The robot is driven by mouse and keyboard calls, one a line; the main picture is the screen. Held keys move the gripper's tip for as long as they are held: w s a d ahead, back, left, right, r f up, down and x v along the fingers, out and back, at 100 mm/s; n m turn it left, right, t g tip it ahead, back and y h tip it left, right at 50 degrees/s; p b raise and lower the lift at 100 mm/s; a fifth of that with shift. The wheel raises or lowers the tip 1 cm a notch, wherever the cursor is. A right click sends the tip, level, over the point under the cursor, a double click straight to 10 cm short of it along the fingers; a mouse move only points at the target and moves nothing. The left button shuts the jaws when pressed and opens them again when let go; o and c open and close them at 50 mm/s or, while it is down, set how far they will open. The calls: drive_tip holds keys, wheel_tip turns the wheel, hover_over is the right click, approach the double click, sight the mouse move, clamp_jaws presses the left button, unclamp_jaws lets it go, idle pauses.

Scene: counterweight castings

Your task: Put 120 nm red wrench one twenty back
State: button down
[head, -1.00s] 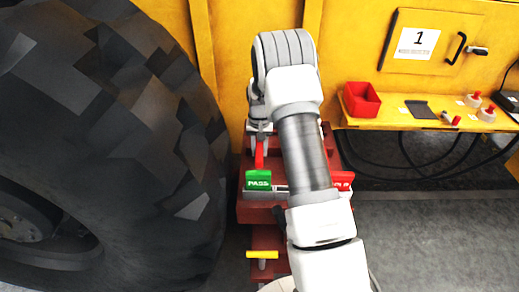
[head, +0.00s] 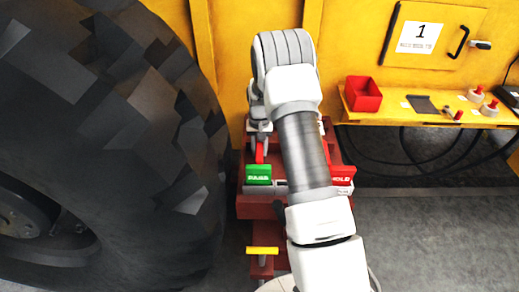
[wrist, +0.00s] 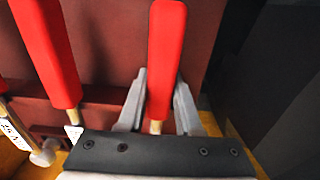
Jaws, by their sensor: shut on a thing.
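My gripper (wrist: 160,108) is shut on a red-handled wrench (wrist: 166,55), with one finger on each side of it. The handle stands up through the jaws in the wrist view, in front of a dark red panel. In the head view the red handle (head: 260,150) shows just below my gripper, in front of the yellow wall. A second red handle (wrist: 46,48) leans to the left in the wrist view, apart from my fingers. I cannot read a torque value on either handle. The held wrench's lower end is hidden by my gripper body.
The dark red rack (head: 246,208) carries a green sign (head: 258,175) and a red HOLD sign (head: 341,174). A yellow handle (head: 262,250) is lower down. A big tyre (head: 120,130) stands close on the left. A yellow shelf (head: 395,116) with a red bin (head: 362,94) is at right.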

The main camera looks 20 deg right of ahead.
drive_tip(key=shift+f, duration=0.1)
idle(0.8)
drive_tip(key=c, duration=0.5)
unclamp_jaws()
drive_tip(key=shift+f, duration=0.1)
wheel_tip(320, 180, up, 25)
drive_tip(key=p, duration=0.7)
drive_tip(key=shift+s+f, duration=0.2)
drive_tip(key=shift+a, duration=0.1)
